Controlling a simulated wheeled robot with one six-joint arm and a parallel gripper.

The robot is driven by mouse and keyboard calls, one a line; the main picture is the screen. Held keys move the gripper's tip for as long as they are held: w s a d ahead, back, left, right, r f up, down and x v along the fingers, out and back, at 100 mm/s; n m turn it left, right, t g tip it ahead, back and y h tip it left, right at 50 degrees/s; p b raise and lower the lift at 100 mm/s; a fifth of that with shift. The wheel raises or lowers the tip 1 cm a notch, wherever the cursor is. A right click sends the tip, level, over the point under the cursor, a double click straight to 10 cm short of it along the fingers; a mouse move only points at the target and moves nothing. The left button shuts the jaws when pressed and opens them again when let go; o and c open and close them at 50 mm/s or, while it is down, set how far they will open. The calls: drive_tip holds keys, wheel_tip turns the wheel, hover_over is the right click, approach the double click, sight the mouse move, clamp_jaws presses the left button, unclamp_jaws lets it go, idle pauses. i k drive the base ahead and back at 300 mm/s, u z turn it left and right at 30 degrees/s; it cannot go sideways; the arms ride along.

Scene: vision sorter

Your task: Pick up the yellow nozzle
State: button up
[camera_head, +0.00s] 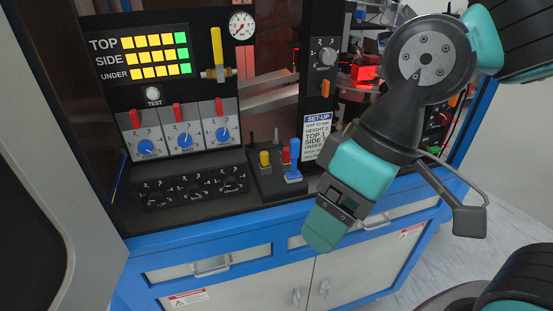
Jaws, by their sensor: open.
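The yellow nozzle (264,158) stands upright in a small black holder (268,186) on the machine's front ledge. A red nozzle (286,155) and a taller blue one (294,158) stand to its right in the same holder. My gripper (324,228) is to the right of the holder and lower in the picture, apart from the yellow nozzle. It points down and left, in front of the ledge's blue front edge. Its jaws are open, with nothing seen between them. The gap between the fingertips is hard to make out from this side.
A panel with blue knobs (184,141) and red levers stands left of the holder. A yellow-handled valve (217,48) is above. A set-up card (317,136) and a dark post are behind my gripper. Cabinet doors (330,275) are below.

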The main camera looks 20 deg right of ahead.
sight(264, 157)
drive_tip(key=z, duration=1.45)
drive_tip(key=i, duration=0.8)
drive_tip(key=u, duration=3.1)
